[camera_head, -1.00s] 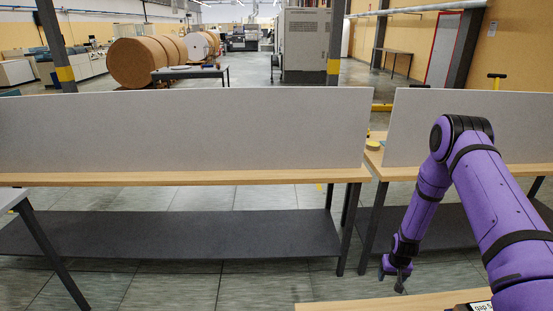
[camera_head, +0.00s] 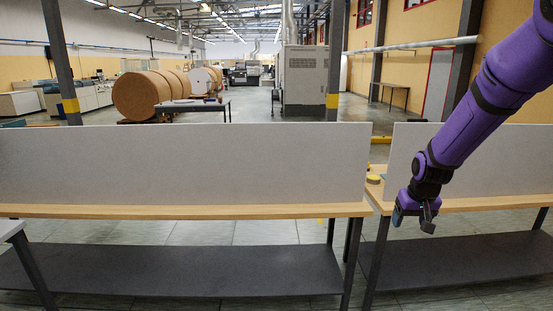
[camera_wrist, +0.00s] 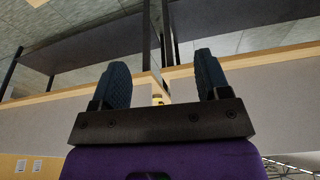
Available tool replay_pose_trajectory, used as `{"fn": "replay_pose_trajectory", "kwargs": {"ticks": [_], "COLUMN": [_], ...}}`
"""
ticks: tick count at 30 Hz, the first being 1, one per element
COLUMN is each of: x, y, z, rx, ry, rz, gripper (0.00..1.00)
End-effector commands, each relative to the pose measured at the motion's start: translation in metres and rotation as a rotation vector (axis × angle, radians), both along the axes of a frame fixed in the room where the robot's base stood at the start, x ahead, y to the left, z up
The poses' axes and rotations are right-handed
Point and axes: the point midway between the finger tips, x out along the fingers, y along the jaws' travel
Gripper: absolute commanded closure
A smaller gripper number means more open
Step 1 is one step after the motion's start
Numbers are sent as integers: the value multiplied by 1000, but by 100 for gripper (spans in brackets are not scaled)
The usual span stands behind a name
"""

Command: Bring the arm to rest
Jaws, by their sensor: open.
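My purple arm (camera_head: 470,130) comes in from the upper right in the head view and reaches down to the left. My gripper (camera_head: 414,220) is at its lower end, in front of the right table's edge in the picture. In the wrist view my gripper (camera_wrist: 160,85) shows two dark fingers spread wide apart with nothing between them. Behind the gap lie table edges and a small yellow object.
Two wooden tables, left (camera_head: 200,212) and right (camera_head: 460,205), carry grey upright panels (camera_head: 190,165) and have dark lower shelves (camera_head: 170,270). Large brown rolls (camera_head: 150,95) stand far behind.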

Motion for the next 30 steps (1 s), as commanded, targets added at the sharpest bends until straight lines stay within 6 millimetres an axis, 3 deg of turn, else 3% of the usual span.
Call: {"fn": "replay_pose_trajectory", "kwargs": {"ticks": [1,6,15,22,30], "x": [-9,-43,-116,-178,-256], "y": [4,16,34,46,56], "z": [20,72,145,185,211], "rx": [-1,-3,-5,-7,-6], "ry": [-14,-41,-89,-127,-169], "rz": [5,16,34,48,63], "gripper": [30,30,30,30,30]}}
